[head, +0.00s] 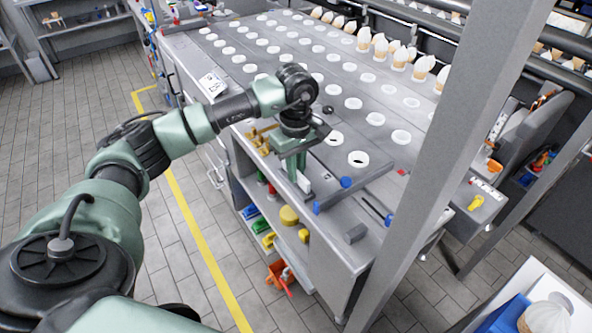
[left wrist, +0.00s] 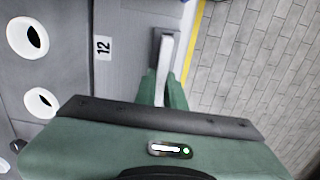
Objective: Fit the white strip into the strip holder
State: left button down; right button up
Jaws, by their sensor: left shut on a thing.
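My left gripper (head: 296,178) points down at the near edge of the cone table. In the left wrist view its green fingers (left wrist: 162,90) are shut on the white strip (left wrist: 165,62), which sticks out beyond them. In the head view a small pale end of the strip (head: 304,183) shows beside the fingers. A dark grey piece (left wrist: 154,46), which looks like the strip holder, lies along the strip in the left wrist view. I cannot tell whether the strip touches it or sits in it. My right gripper is in neither view.
The grey table (head: 338,104) has rows of white-rimmed holes, with wrapped cones at the back. Blue knobs (head: 346,182) and a grey block (head: 355,233) are near its front corner. A post (head: 450,130) stands at right. A label 12 (left wrist: 103,47) is beside the strip.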

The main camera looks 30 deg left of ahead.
pick_arm(q)
jog(key=shift+f+b, duration=0.4)
jog(key=shift+f, duration=0.05)
dwell(0.3)
jog(key=shift+r, duration=0.5)
jog(key=shift+b, duration=0.4)
dwell(2.7)
jog(key=shift+f+b, duration=0.35)
jog(key=shift+f, duration=0.15)
jog(key=c, duration=1.4)
grip_release()
notch_tip(320, 180, up, 8)
jog(key=shift+f+b, duration=0.1)
jog(key=shift+b, duration=0.65)
